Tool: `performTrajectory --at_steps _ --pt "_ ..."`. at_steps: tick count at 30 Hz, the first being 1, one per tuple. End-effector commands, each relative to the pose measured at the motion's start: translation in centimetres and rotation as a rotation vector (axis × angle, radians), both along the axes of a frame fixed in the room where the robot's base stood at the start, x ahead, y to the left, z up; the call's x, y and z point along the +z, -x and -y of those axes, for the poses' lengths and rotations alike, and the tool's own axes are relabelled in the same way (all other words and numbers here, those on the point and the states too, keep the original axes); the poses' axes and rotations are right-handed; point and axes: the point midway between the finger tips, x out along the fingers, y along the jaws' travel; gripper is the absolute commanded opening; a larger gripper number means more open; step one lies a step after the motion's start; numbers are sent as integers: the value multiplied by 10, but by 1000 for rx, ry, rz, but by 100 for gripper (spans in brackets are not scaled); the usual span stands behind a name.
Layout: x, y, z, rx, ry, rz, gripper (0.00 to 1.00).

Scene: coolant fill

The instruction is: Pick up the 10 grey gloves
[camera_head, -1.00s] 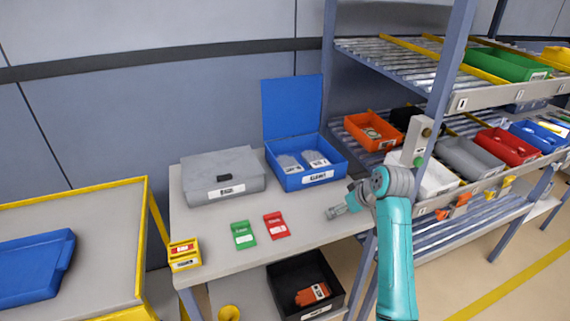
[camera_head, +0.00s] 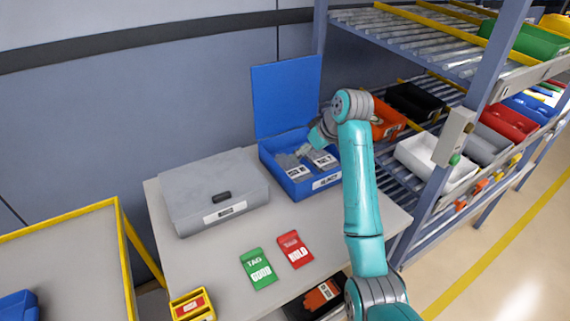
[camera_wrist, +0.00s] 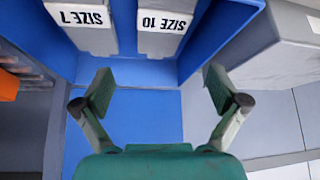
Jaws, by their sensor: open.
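The size 10 grey glove pack (camera_wrist: 165,20) lies in the blue box (camera_head: 310,186), with its white label upside down in the wrist view. A similar size 7 glove pack (camera_wrist: 80,15) lies beside it. In the head view the size 10 pack (camera_head: 292,166) appears to be the left one and the size 7 pack (camera_head: 324,161) the right one, partly covered by my arm. My gripper (camera_wrist: 160,88) is open and empty over the box, its fingers apart from the packs. In the head view my gripper (camera_head: 305,150) is close above them.
The blue box's raised lid (camera_head: 285,95) stands behind. A closed grey case (camera_head: 212,192) sits left of the box. Green (camera_head: 259,268) and red (camera_head: 295,249) tags lie in front on the table. A rack with an orange bin (camera_head: 388,120) stands at the right.

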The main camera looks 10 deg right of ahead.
Motion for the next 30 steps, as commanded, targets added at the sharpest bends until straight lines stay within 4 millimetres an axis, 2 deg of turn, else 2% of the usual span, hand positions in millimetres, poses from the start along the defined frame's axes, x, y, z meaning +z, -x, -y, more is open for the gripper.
performTrajectory --at_steps 9,16,24,30 --pt "-38 -20 -12 2 0 -4 97" --pt "-50 -27 -16 1 0 -3 97" --pt "-81 -43 -25 1 0 -3 97" --pt "-88 -48 -27 1 0 0 97"
